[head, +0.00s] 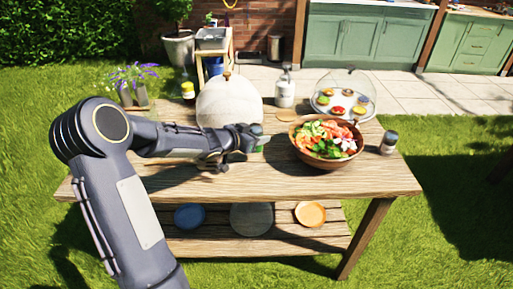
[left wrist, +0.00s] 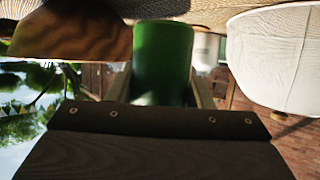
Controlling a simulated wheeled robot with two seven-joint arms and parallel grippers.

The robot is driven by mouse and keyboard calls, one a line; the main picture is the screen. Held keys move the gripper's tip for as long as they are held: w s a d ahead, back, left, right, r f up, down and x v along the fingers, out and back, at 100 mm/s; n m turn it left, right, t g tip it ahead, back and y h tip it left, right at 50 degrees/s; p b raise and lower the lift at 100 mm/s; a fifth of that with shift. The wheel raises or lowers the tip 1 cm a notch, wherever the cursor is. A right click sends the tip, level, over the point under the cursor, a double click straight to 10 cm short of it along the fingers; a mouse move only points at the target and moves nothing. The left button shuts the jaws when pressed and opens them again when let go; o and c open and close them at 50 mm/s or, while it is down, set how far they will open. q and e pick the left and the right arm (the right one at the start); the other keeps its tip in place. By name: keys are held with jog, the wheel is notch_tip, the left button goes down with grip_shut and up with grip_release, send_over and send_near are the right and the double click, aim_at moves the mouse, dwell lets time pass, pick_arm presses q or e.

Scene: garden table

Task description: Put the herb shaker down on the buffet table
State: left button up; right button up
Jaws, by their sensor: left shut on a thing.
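The herb shaker is a green cylinder (left wrist: 162,62) between the fingers of my left gripper in the left wrist view, which looks upside down. In the head view only a little green of the shaker (head: 259,146) shows beside the gripper. My left gripper (head: 252,138) is shut on it, over the middle of the wooden buffet table (head: 290,182). The shaker looks upright and close to the tabletop; I cannot tell whether it touches. My right gripper is not in view.
A wooden salad bowl (head: 325,158) stands just right of the gripper, and a white dome (head: 229,103) behind it to the left. A dark-capped shaker (head: 389,143) stands near the right edge. A glass-covered tray (head: 368,112) and a white bottle (head: 285,93) are behind. The front strip is clear.

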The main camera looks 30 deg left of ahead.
pick_arm(q)
jog(key=w+f, duration=0.1)
jog(key=w+a+f, duration=0.1)
jog(key=shift+a+f, duration=0.1)
jog(key=shift+f, duration=0.3)
jog(key=shift+f+b, duration=0.8)
jog(key=shift+f, duration=0.7)
jog(key=shift+f, duration=0.2)
jog(key=o, duration=1)
jog(key=shift+o, duration=0.2)
jog(key=shift+r, duration=0.1)
